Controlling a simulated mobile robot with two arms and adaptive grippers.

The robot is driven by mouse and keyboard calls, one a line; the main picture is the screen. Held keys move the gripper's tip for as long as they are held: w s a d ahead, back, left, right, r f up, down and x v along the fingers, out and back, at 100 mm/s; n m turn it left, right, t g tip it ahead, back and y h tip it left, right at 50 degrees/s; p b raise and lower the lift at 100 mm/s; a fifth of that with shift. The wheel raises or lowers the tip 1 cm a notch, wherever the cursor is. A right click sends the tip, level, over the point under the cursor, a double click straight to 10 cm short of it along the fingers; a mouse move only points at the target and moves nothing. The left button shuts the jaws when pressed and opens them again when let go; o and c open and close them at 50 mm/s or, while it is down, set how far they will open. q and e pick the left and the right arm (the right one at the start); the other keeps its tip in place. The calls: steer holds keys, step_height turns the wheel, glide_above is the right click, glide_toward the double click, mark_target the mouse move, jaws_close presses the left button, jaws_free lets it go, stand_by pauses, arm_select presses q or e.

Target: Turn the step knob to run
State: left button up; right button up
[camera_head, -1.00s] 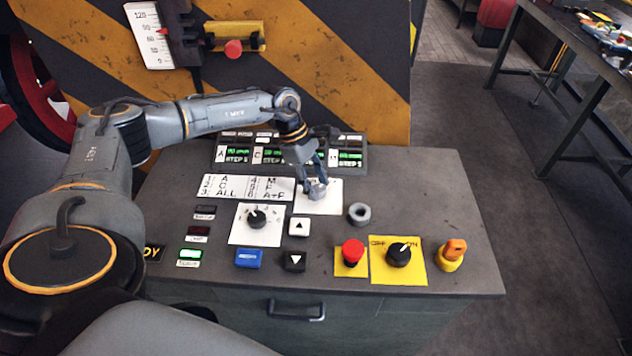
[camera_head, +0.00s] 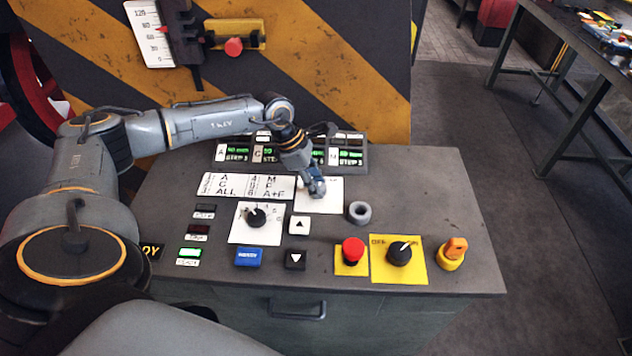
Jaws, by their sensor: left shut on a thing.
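My left gripper (camera_head: 318,190) reaches down onto the white plate (camera_head: 330,205) behind the grey ring on the console. Its fingers are shut on the step knob there. The gripper hides the knob and much of the plate's markings, so I cannot read where the knob points. Another black knob (camera_head: 256,217) sits on a numbered white plate to the left, apart from the gripper. My right gripper is not in view.
Near the gripper are a grey ring (camera_head: 359,212), up and down buttons (camera_head: 298,225), a red mushroom button (camera_head: 352,250), a black OFF/ON knob (camera_head: 399,253) and an orange key switch (camera_head: 452,252). A row of green displays (camera_head: 237,153) stands behind. The console's right part is clear.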

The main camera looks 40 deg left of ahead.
arm_select(q)
steer(key=n, duration=0.1)
steer(key=n+t+b, duration=0.1)
steer(key=n, duration=0.1)
steer(key=shift+s+d+f+n+y, duration=0.1)
steer(key=shift+s+n+y, duration=0.05)
steer(key=shift+n+y, duration=0.15)
steer(key=n+y+b, duration=0.1)
steer(key=n, duration=0.1)
steer(key=shift+d+n+t+b, duration=0.1)
steer(key=shift+n+t+b, duration=0.2)
steer(key=shift+t+b, duration=0.1)
steer(key=shift+n+b, duration=0.35)
steer(key=shift+n, duration=0.15)
steer(key=o, duration=1.1)
steer(key=shift+o, duration=0.2)
steer(key=shift+r, duration=0.2)
